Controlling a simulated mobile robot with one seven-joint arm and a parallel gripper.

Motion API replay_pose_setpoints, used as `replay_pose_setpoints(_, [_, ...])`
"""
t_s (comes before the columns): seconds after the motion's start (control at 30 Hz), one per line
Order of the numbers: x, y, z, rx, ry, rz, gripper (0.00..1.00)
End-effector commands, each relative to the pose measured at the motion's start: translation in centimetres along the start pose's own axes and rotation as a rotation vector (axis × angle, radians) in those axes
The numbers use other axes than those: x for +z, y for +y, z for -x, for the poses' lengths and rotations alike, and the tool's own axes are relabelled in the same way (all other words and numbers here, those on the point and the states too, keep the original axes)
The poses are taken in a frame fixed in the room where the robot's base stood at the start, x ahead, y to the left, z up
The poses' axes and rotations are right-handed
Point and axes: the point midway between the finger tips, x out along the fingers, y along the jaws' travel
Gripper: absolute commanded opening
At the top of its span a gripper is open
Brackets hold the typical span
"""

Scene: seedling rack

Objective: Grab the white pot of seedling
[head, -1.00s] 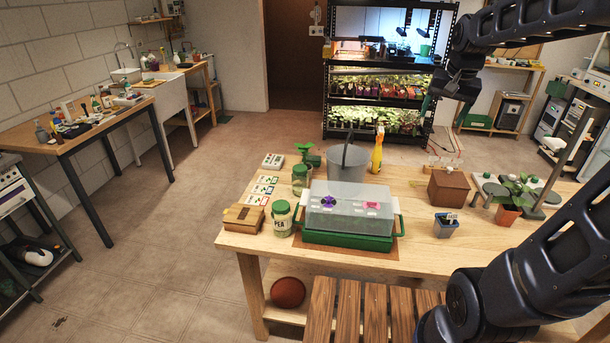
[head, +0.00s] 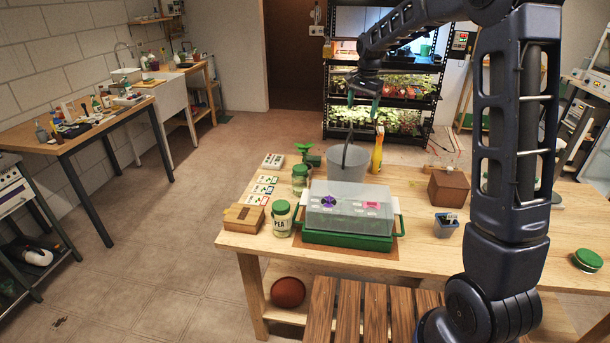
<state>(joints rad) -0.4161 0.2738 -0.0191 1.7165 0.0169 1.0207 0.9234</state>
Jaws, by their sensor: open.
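My gripper (head: 362,101) is open and empty, its fingers pointing down with green tips. It hangs in the air above the grey bucket, and in the picture it overlaps the lit seedling rack (head: 437,105) at the back. The rack's shelves hold rows of small leafy seedlings (head: 403,121) under lights. They are too small and dim for me to single out a white pot. No clearly white pot of seedling shows on the workbench. My arm covers part of the bench's right side.
On the wooden workbench (head: 425,258) stand a green tray with clear lid (head: 350,208), a grey bucket (head: 347,165), a yellow spray bottle (head: 377,150), a brown box (head: 449,187), a small blue-grey pot (head: 445,225) and a PEA jar (head: 282,220). Open floor lies left.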

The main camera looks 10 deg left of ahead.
Motion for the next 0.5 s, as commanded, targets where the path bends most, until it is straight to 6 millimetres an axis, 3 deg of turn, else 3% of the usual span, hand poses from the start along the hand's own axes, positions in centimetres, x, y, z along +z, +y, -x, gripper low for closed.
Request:
replay_pose_setpoints(0.1, [0.2,-3.7,-3.1,0.017,-0.015,-0.034,0.76])
replay_pose_setpoints(0.5, [2.7,-14.5,-14.0,0.077,-0.048,-0.162,0.76])
